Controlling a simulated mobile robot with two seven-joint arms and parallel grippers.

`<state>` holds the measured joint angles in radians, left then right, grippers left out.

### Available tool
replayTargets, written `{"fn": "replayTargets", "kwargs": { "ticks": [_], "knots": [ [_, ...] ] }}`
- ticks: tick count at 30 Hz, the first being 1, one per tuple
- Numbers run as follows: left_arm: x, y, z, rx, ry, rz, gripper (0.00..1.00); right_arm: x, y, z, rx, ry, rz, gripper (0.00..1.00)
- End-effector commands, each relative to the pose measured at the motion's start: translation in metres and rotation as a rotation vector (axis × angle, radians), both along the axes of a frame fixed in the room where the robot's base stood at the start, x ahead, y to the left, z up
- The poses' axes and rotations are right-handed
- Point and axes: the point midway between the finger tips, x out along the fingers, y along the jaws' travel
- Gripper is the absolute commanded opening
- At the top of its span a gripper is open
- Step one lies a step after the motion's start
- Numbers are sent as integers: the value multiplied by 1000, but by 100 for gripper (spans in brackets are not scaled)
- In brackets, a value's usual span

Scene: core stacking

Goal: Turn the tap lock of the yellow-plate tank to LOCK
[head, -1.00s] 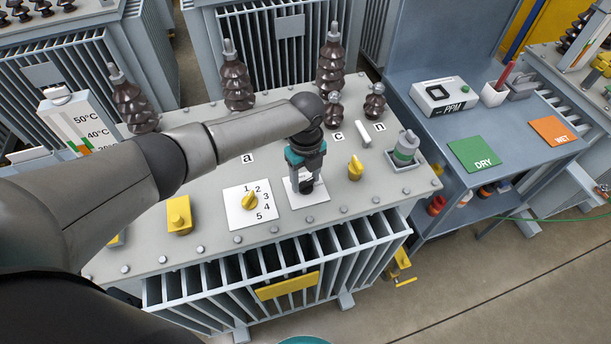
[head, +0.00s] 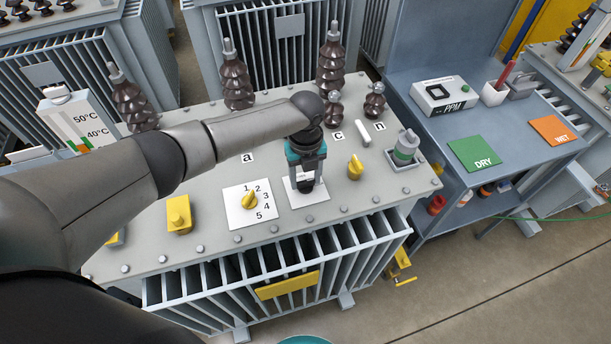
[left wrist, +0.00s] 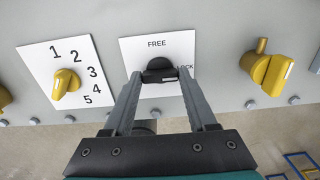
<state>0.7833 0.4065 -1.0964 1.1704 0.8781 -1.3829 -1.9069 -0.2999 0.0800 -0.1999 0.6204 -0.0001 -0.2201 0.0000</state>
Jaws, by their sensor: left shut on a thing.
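The tank with the yellow plate (head: 287,285) on its finned front stands in the middle of the head view. On its lid is the tap lock, a black knob (left wrist: 160,68) on a white card (head: 318,193) marked FREE at the top and LOCK at the right. My left gripper (head: 306,185) points down at it and is shut on the knob, one finger at each side. The right finger partly covers the word LOCK in the left wrist view. I cannot tell clearly which mark the knob points to. My right gripper is not in view.
Left of the card is a yellow selector (head: 249,200) numbered 1 to 5, then a yellow block (head: 179,213). A yellow valve knob (head: 355,167) stands close on the right. Brown bushings (head: 237,82) line the lid's rear. A blue-grey bench (head: 440,132) stands to the right.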

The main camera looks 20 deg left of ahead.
Motion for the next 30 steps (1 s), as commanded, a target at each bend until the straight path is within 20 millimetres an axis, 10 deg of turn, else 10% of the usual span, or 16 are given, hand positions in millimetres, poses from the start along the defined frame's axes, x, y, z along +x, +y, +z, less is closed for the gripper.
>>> {"fn": "replayTargets", "kwargs": {
  "ticks": [2,3,10,22,30],
  "knots": [
    [-1,-1,0,-1,2,-5,2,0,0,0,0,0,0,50],
    [0,-1,0,-1,1,-5,61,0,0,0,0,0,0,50],
    [0,-1,0,0,0,-3,87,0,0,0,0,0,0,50],
    [1,0,10,-1,-3,-2,88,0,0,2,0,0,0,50],
    [2,0,66,-1,-6,-3,88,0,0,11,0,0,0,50]
  ]
}}
